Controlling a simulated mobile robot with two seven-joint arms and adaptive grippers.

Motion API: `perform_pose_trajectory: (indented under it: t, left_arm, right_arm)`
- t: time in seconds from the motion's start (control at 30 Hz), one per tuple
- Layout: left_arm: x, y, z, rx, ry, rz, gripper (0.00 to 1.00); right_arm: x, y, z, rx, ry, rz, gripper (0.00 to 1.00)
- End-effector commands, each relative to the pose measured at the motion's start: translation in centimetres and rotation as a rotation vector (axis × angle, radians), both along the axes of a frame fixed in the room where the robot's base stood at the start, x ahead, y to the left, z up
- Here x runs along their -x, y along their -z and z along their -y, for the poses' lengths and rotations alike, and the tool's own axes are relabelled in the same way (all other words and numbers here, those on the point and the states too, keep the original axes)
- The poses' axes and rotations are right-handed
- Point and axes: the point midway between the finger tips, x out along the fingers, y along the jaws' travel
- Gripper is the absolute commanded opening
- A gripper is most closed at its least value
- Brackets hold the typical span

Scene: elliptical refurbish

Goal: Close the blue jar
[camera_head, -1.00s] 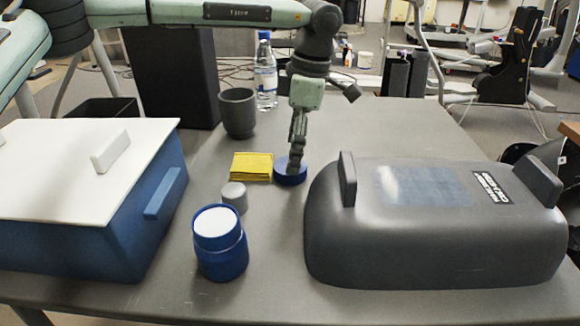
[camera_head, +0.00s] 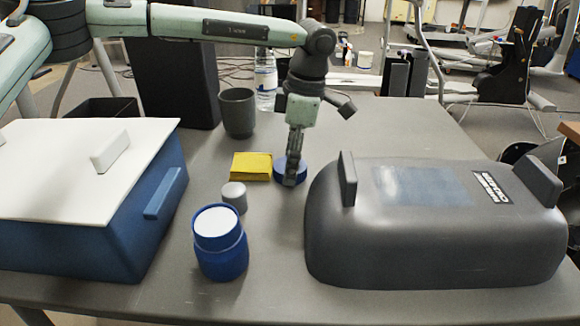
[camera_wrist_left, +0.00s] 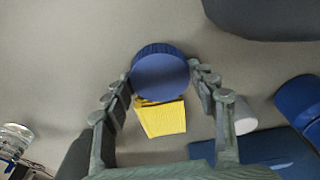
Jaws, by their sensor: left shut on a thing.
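The blue jar (camera_head: 221,250) stands upright on the table in the head view, its round top showing white. At the right edge of the left wrist view, part of a blue object (camera_wrist_left: 299,104) shows. The round blue lid (camera_head: 281,169) lies flat on the table beyond the jar, right of the yellow block. My left gripper (camera_head: 291,182) points down at the lid and is shut on it. In the left wrist view the lid (camera_wrist_left: 160,74) sits between the two fingertips. My right gripper is not in view.
A yellow block (camera_head: 251,166) lies beside the lid, and a small grey cylinder (camera_head: 234,195) stands behind the jar. A blue box with a white top (camera_head: 75,170) is at left, a large grey container (camera_head: 430,235) at right. A dark cup (camera_head: 238,112) and bottle (camera_head: 265,80) stand behind.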

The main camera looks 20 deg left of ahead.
Motion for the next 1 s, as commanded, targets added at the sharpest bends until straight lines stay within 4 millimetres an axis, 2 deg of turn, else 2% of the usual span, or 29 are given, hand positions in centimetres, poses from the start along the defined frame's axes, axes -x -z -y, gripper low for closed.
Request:
perform_pose_trajectory:
  t: [0.33, 0.47, 0.57, 1.0]
  left_arm:
    - [-0.1, -0.7, 0.0, 0.002, 0.000, 0.002, 0.35]
    - [0.0, -2.1, 0.0, 0.002, -0.001, 0.002, 0.35]
    - [-0.1, -3.9, 0.0, 0.002, -0.001, 0.003, 0.35]
    - [7.7, -9.5, -5.0, 0.002, -0.001, 0.002, 0.35]
  right_arm:
    - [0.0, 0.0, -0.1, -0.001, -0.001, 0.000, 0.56]
    - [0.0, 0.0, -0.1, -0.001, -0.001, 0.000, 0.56]
    - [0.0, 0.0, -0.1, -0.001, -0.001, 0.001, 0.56]
    - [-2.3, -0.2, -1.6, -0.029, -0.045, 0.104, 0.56]
